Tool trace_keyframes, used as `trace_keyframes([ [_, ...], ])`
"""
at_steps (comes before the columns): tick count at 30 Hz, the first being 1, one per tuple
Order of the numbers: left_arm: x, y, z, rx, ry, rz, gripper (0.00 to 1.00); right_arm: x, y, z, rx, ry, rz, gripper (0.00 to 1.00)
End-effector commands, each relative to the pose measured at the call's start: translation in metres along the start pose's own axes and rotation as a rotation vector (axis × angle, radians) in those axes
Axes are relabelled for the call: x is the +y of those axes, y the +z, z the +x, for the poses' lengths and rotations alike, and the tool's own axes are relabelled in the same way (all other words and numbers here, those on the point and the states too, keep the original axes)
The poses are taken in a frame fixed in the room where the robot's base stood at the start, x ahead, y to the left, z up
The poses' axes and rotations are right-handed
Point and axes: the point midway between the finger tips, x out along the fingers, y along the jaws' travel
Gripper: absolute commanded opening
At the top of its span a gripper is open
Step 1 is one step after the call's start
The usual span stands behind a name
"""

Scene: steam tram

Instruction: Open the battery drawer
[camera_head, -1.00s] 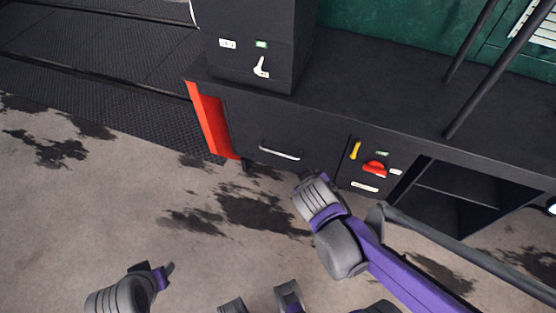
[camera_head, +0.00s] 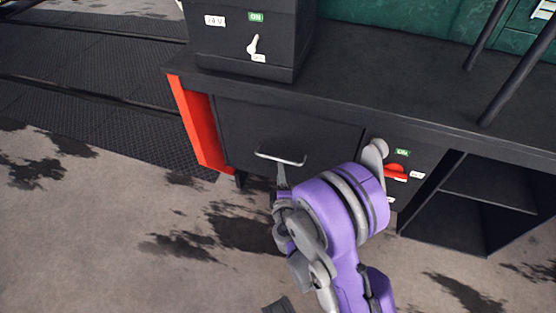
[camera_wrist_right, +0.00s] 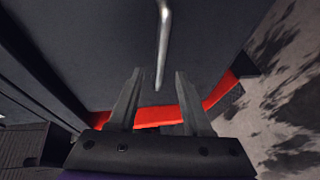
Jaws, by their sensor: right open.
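The battery drawer (camera_head: 235,127) is a dark front panel in the black bench, left of the switch panel, and looks closed. Its silver bar handle (camera_head: 281,157) runs across the lower part of the front. In the right wrist view the handle (camera_wrist_right: 162,45) runs lengthwise, its near end close to the gap between the fingers. My right gripper (camera_head: 282,178) is just below the handle in the head view. In its wrist view the two fingers (camera_wrist_right: 157,95) are apart with nothing between them. My left gripper is not in view.
A red upright panel (camera_head: 200,125) borders the drawer's left side. A switch panel with a red knob (camera_head: 396,171) is at the right, partly behind my arm. An open shelf (camera_head: 480,195) lies further right. A black box with a white lever (camera_head: 253,45) stands on top.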

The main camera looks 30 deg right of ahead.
Motion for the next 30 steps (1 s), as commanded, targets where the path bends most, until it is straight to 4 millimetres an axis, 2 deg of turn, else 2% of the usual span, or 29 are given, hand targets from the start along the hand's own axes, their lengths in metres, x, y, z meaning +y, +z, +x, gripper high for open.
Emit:
trace_keyframes([
  [1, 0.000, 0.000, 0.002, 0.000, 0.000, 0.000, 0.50, -0.001, 0.001, 0.012, -0.003, 0.000, 0.000, 0.50],
  [6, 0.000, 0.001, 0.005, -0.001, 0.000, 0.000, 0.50, -0.001, 0.001, 0.044, -0.003, 0.000, 0.001, 0.50],
  [12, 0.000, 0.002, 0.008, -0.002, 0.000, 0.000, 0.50, -0.001, 0.000, 0.069, -0.001, -0.001, 0.002, 0.50],
  [17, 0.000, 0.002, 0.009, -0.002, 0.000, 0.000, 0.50, 0.000, 0.001, 0.076, -0.002, -0.001, 0.002, 0.50],
  [24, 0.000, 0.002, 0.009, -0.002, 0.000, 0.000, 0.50, 0.000, 0.000, 0.076, -0.001, -0.001, 0.002, 0.50],
  [30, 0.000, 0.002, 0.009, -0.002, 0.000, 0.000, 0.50, 0.000, 0.000, 0.076, -0.001, -0.001, 0.002, 0.14],
])
